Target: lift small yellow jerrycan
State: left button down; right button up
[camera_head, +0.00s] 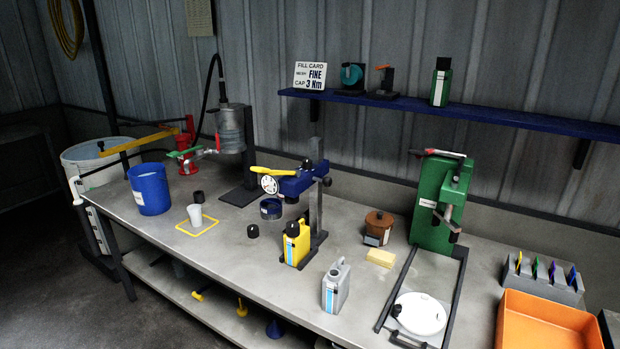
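The small yellow jerrycan (297,246) stands upright on the grey workbench (240,262), near the middle of the picture. It has a black cap and a pale blue and white label on its front. It stands at the foot of a dark stand with a blue head, a yellow lever and a round dial. Neither of my grippers shows in the head view.
A grey jerrycan (335,287) stands just right and in front of the yellow one. A small black cap (253,231) lies to the left. A yellow block (381,257) and brown pot (378,227) are to the right. Bare bench lies front left.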

aim_at(296, 249)
jog(key=i+j+z, duration=0.15)
jog(key=i+z, duration=0.3)
jog(key=i, duration=0.5)
